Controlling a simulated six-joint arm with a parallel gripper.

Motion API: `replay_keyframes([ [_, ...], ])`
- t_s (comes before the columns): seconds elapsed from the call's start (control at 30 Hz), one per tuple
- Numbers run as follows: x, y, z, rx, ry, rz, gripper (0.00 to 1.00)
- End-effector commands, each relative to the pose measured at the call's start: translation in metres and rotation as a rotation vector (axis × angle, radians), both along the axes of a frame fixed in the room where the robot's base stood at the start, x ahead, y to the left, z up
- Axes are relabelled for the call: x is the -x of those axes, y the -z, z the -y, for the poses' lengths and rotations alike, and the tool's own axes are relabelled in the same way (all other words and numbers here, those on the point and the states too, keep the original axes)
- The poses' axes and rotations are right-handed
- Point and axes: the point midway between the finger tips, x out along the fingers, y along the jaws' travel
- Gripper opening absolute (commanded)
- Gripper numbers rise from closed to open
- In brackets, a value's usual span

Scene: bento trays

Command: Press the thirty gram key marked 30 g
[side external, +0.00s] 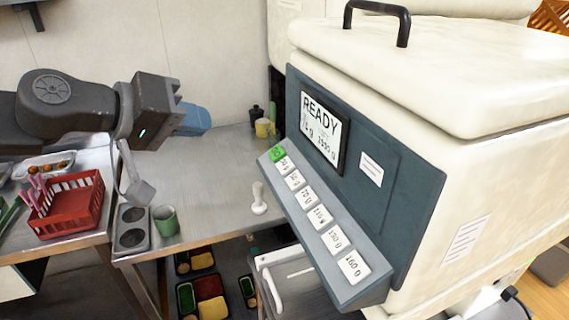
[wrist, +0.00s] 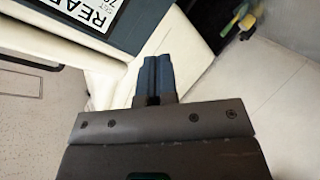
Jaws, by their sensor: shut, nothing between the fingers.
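The machine's sloped key strip carries a column of white keys below a green key (side external: 277,154). The small labels are hard to read. The third key from the top (side external: 295,180) may be the one marked 30 g, but I cannot tell for sure. My gripper (side external: 203,120) is left of the strip, in the air over the counter and well apart from the keys. In the wrist view its dark blue fingers (wrist: 153,62) are together with nothing between them. The display (side external: 321,131) reads READY and shows partly in the wrist view (wrist: 88,12); no keys are clear there.
The air between gripper and strip looks clear.

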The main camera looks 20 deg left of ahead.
Motion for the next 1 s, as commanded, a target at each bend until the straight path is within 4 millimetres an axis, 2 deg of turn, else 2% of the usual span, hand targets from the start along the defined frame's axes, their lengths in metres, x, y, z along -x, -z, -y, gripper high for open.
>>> replay_keyframes([
  [0.03,-0.013,0.0,0.013,0.054,-0.038,0.003,0.0],
  [0.1,-0.028,-0.001,0.024,0.123,-0.104,0.01,0.0],
  [0.3,-0.052,0.003,0.039,0.23,-0.24,0.013,0.0],
  [0.8,-0.057,0.006,0.041,0.253,-0.279,0.013,0.0],
  [1.0,-0.062,0.018,0.046,0.25,-0.279,0.012,0.0],
])
